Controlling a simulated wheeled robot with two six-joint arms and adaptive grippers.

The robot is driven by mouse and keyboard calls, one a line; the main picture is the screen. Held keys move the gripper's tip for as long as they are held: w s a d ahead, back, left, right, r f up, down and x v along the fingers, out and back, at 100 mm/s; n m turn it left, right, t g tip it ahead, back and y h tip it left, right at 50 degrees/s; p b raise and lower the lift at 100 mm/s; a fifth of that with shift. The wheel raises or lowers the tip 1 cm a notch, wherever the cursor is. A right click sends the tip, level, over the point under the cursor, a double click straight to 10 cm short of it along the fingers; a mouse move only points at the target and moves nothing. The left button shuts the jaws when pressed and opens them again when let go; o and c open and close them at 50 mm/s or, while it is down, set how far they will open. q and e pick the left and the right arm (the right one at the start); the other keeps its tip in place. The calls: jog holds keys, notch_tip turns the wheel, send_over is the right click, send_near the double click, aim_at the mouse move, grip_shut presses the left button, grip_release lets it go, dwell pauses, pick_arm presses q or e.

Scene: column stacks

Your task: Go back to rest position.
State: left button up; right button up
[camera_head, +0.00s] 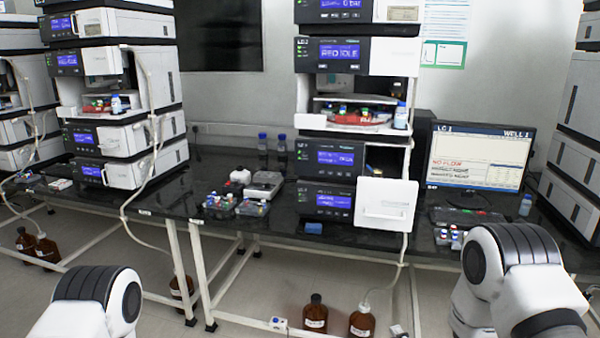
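Neither gripper shows in the head view. White and black links of my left arm rise at the bottom left, and links of my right arm rise at the bottom right. Both arms stand in front of the bench, and their ends are out of frame. The nearer instrument stack (345,125) stands at the centre of the black bench (265,230). Its lower white door (386,205) stands out from the front. A second stack (125,135) stands to the left.
A monitor (478,157) and keyboard (466,218) stand on the right of the bench. Vial trays (220,205) and a small blue block (314,228) lie left of centre. Brown bottles (362,321) stand on the floor under the bench. White legs support the bench.

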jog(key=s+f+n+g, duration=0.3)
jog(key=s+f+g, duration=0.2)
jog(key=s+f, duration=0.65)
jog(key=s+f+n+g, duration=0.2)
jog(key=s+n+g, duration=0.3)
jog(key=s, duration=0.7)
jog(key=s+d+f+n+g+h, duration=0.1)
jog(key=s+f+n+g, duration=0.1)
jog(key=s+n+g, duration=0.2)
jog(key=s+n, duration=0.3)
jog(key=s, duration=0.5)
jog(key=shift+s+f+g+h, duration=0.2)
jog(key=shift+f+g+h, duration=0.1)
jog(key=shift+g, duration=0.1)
